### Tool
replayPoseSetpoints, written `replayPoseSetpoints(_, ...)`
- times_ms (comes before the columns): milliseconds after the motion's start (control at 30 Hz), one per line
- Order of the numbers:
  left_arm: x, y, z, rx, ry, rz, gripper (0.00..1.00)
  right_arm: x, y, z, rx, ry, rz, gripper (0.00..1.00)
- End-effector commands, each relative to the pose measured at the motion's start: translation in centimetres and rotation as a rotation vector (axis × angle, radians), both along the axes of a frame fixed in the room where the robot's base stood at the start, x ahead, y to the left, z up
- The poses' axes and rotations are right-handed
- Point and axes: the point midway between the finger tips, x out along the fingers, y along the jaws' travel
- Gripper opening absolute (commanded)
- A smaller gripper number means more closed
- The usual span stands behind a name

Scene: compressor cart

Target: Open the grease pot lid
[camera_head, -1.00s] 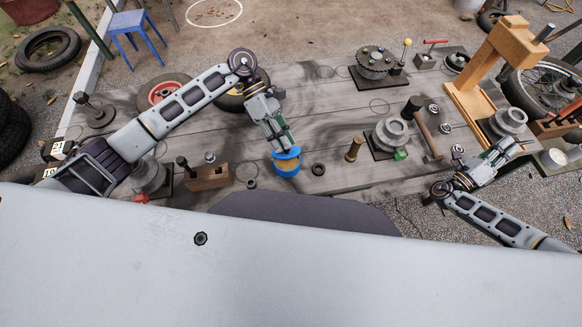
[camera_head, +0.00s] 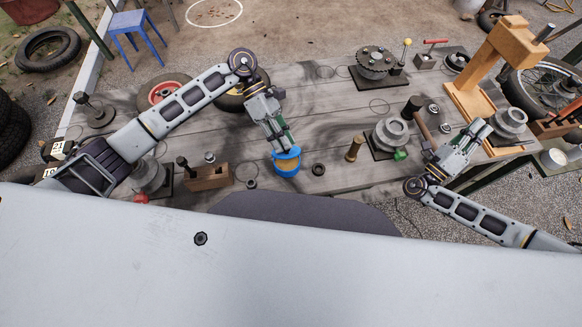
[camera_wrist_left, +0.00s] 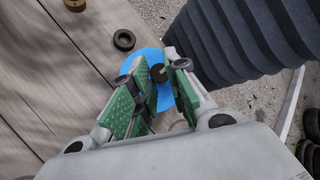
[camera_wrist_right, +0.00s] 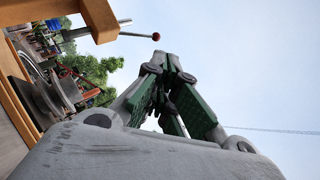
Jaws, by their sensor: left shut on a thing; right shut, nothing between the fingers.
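The grease pot (camera_head: 287,172) is a small blue pot near the front middle of the bench in the head view. Its blue lid (camera_head: 286,153) looks lifted or tilted, and a tan surface shows below the lid's edge. My left gripper (camera_head: 281,148) reaches down to the lid from behind. In the left wrist view, its fingers are shut on the lid's dark knob (camera_wrist_left: 159,73), with the blue lid (camera_wrist_left: 149,62) around it. My right gripper (camera_head: 482,128) is shut and empty above the bench's right end, far from the pot. The fingers partly hide the lid.
A dark ring (camera_head: 318,170) and a brass piece (camera_head: 354,148) stand right of the pot. A wooden block (camera_head: 209,178) is left of it.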

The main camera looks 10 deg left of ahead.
Motion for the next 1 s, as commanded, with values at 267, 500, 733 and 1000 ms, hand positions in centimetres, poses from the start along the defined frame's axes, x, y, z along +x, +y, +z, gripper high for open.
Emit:
replayPoseSetpoints(267,0.0,0.0,0.0,0.000,0.000,0.000,0.00,-0.4,6.6,-0.8,0.236,0.062,0.049,0.00)
replayPoseSetpoints(500,0.0,0.0,0.0,0.000,0.000,0.000,0.00,-1.2,12.6,-0.8,0.445,0.136,0.105,0.00)
replayPoseSetpoints(733,0.0,0.0,0.0,0.000,0.000,0.000,0.00,-2.4,18.3,0.0,0.636,0.215,0.173,0.00)
replayPoseSetpoints(1000,0.0,0.0,0.0,0.000,0.000,0.000,0.00,-4.5,24.6,1.9,0.846,0.318,0.276,0.00)
